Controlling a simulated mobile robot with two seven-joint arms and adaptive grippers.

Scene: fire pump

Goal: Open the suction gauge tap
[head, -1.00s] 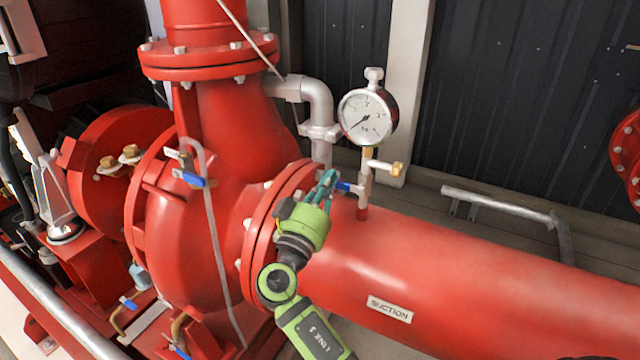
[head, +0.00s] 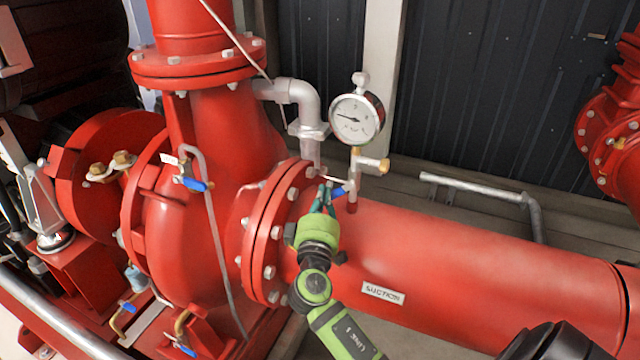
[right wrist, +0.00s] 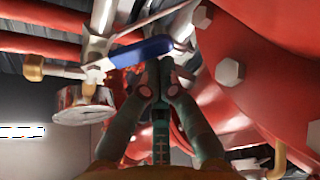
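The suction gauge tap is a small valve with a blue lever (head: 340,190) on the grey riser below the round white gauge (head: 356,118). The gauge needle points left. My right gripper (head: 326,190) is just left of the lever, over the red suction pipe (head: 470,262). In the right wrist view the blue lever (right wrist: 140,52) crosses just beyond my fingertips (right wrist: 161,65). The fingers are together and seem to touch the lever's side, with nothing seen between them. The lever is tilted; its far end lies near the tips. My left gripper is not in view.
The bolted red flange (head: 275,235) and pump casing (head: 175,245) stand close to the left of my right gripper. A grey elbow pipe (head: 305,100) rises behind it. A brass fitting (head: 383,166) juts right of the tap. Above the suction pipe on the right is free room.

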